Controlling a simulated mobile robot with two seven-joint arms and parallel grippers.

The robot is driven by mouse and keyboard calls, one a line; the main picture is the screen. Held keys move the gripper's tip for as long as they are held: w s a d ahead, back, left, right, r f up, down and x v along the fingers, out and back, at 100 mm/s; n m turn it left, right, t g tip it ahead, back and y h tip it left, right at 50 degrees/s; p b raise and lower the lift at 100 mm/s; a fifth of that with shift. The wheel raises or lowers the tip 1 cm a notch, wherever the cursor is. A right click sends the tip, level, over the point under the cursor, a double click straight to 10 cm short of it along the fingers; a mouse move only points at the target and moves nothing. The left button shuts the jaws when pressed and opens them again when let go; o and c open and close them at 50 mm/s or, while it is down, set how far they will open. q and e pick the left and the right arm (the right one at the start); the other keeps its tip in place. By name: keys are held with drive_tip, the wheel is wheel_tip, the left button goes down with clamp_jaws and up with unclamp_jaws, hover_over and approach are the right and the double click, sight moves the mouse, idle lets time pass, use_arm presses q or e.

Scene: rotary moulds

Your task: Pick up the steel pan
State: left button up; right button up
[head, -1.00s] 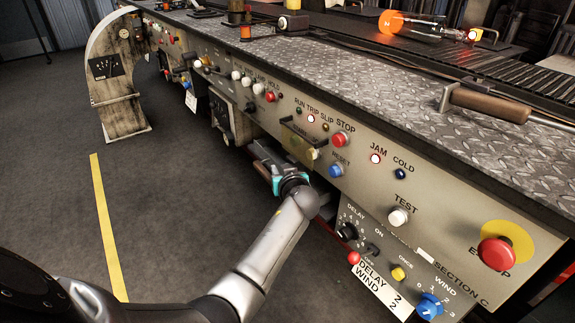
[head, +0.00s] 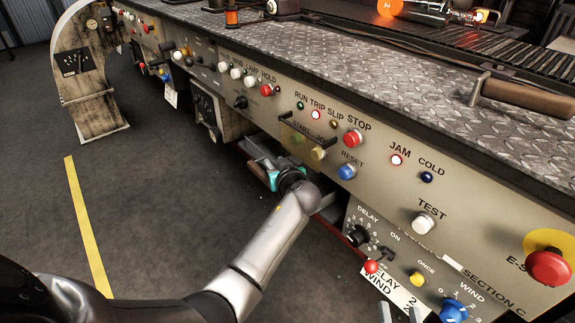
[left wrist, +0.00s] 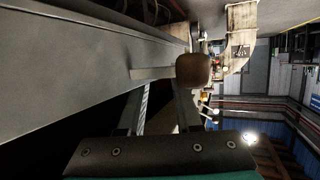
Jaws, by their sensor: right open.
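I cannot make out the steel pan for certain in either view. In the left wrist view, a thin metal bar with a brown grip (left wrist: 193,70) lies just beyond my left fingertips; I cannot tell what it belongs to. My left gripper (head: 257,165) is low beside the bench front, below the START button, and its tips are hard to see there. In the left wrist view its two fingers (left wrist: 163,92) stand apart with a dark gap between them.
The control panel (head: 383,180) with buttons and knobs overhangs my left gripper closely. A brown-gripped handle (head: 530,97) lies on the bench top (head: 390,80). A glowing bottle (head: 430,12) is at the back. The floor (head: 170,200) at left is clear.

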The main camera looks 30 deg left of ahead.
use_arm(q)
drive_tip(key=shift+c, duration=0.3)
clamp_jaws()
drive_tip(key=shift+s+f, duration=0.1)
drive_tip(key=shift+f, duration=0.1)
idle(0.7)
drive_tip(key=shift+r, duration=0.1)
